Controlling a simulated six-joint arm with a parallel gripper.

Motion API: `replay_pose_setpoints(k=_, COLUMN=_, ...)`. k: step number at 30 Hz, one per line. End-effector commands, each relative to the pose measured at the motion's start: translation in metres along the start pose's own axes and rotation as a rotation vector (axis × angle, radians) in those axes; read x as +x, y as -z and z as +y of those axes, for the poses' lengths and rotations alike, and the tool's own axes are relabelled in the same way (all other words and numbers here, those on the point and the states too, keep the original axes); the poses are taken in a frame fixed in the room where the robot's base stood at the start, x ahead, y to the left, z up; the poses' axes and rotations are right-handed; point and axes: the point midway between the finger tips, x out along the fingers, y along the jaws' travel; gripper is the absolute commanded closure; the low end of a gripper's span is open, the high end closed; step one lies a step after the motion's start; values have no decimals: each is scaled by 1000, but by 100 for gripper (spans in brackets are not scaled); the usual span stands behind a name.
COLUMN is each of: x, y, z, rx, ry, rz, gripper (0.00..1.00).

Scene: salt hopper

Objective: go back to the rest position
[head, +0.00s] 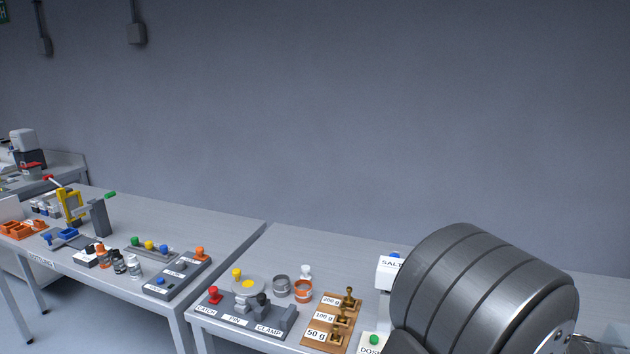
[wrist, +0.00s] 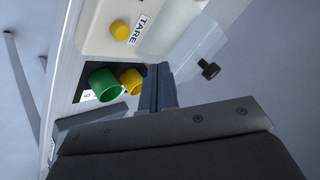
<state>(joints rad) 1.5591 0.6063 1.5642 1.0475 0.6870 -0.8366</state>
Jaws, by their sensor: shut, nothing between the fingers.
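My gripper (wrist: 158,75) shows in the wrist view with its dark fingers together and nothing between them. The fingertips are close to a pale panel (wrist: 100,30) marked TARE with a yellow button (wrist: 120,30). A green button (wrist: 104,83) and another yellow button (wrist: 131,80) are left of the fingers. A clear, pale body with a black knob (wrist: 209,69) is to the right. I cannot tell whether the fingers touch anything. In the head view my large grey arm link covers the lower right, and my gripper is hidden there.
In the head view a white SALT unit (head: 388,272) and a green DOSE button (head: 374,340) stand beside my arm, partly covered. Brass weights on a brown board (head: 318,336) and a CLAMP fixture (head: 275,322) are to the left. A second table (head: 190,222) stands further left.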

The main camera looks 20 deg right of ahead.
Motion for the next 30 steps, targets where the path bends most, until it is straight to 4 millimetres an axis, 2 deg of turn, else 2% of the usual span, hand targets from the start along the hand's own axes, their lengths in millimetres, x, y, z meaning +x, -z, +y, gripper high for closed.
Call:
replay_pose_setpoints(k=3, x=13, y=-10, z=10, rx=1, ry=-1, rz=-1, gripper=100)
replay_pose_setpoints(k=6, x=-7, y=6, z=-5, rx=-7, ry=0, rz=7, gripper=100)
replay_pose_setpoints(k=12, x=-29, y=21, z=-28, rx=-18, ry=3, rz=-5, gripper=100)
replay_pose_setpoints(k=30, x=7, y=-34, z=-131, rx=-421, ry=34, rz=-215, gripper=100)
